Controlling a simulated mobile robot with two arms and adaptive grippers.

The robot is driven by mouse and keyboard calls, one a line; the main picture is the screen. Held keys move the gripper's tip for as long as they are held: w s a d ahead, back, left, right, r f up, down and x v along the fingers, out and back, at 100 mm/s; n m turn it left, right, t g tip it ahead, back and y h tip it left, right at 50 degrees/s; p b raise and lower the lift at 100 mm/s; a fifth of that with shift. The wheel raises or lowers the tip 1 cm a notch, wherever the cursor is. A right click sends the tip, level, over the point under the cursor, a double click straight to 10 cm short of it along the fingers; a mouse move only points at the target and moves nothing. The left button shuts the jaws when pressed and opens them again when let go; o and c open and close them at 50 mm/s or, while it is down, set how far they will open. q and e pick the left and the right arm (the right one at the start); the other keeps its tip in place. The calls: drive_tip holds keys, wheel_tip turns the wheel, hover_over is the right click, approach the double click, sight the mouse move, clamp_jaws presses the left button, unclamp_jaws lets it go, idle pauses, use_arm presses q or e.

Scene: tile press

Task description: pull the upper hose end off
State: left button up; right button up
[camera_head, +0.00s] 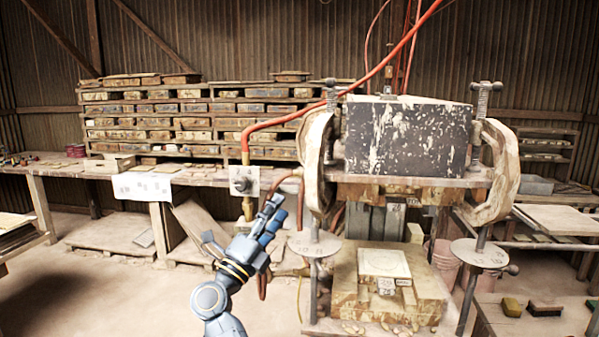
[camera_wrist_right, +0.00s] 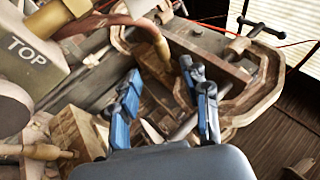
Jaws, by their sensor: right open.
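The orange upper hose (camera_head: 300,115) comes down from the upper right. Its brass end (camera_head: 245,151) stands on top of the valve block with a pale plate (camera_head: 244,181). A darker reddish hose (camera_head: 286,179) curves in lower, right of the block; a brass fitting (camera_head: 248,208) sits under the block. My right gripper (camera_head: 271,212) is open, below and right of the block, apart from the upper hose end. In the right wrist view my right gripper (camera_wrist_right: 165,82) has nothing between its blue fingers. A dark hose with a brass tip (camera_wrist_right: 163,47) lies beyond them. My left gripper is out of view.
The press with its dark scuffed block (camera_head: 408,135) and clamp-like side arms stands right of my gripper. A bench (camera_head: 100,175) and stacked tile shelves are behind. A grey block marked TOP (camera_wrist_right: 25,55) shows in the right wrist view.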

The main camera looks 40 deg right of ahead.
drive_tip(key=p+x, duration=0.4)
drive_tip(key=x, duration=0.6)
drive_tip(key=shift+d+r, duration=0.1)
drive_tip(key=shift+d, duration=0.05)
clamp_jaws()
